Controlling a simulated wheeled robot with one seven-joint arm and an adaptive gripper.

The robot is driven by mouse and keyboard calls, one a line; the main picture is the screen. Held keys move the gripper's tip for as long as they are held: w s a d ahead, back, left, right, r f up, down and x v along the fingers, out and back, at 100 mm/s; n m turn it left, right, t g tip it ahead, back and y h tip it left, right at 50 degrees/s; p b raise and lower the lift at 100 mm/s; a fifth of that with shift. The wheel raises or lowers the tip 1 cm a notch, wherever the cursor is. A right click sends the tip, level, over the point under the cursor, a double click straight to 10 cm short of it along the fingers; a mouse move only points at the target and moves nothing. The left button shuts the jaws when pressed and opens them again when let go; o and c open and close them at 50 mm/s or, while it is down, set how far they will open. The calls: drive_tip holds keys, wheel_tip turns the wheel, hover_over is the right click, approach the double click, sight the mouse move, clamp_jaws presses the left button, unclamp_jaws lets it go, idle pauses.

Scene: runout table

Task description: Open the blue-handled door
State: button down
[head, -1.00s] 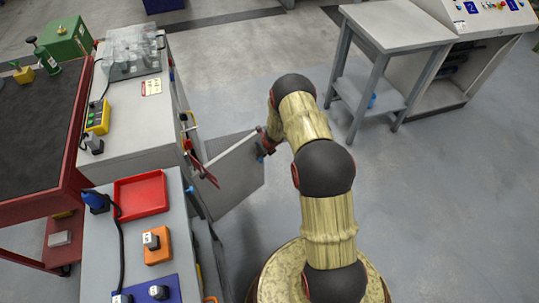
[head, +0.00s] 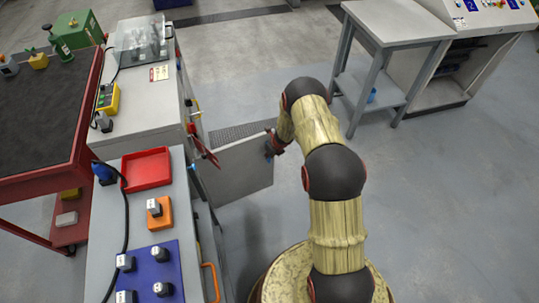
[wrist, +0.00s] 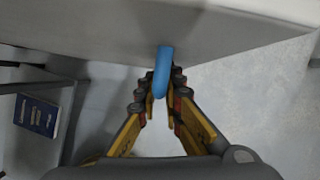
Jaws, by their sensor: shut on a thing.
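The grey door (head: 238,170) stands swung out from the side of the grey cabinet (head: 150,118) in the head view. Its blue handle (wrist: 162,70) is a bar at the centre of the wrist view, on the door's face. My gripper (wrist: 161,97) has its fingers on both sides of the handle and is shut on it. In the head view my gripper (head: 272,146) is at the door's outer edge, with the handle mostly hidden.
A red tray (head: 146,169) and blue board (head: 150,270) lie on the near left counter. A red-framed cart (head: 45,178) stands farther left. A grey table (head: 398,22) stands at the upper right. Open floor (head: 440,200) lies right of my arm.

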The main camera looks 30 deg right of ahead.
drive_tip(key=c, duration=1.9)
unclamp_jaws()
drive_tip(key=v, duration=1.2)
drive_tip(key=shift+d, duration=0.1)
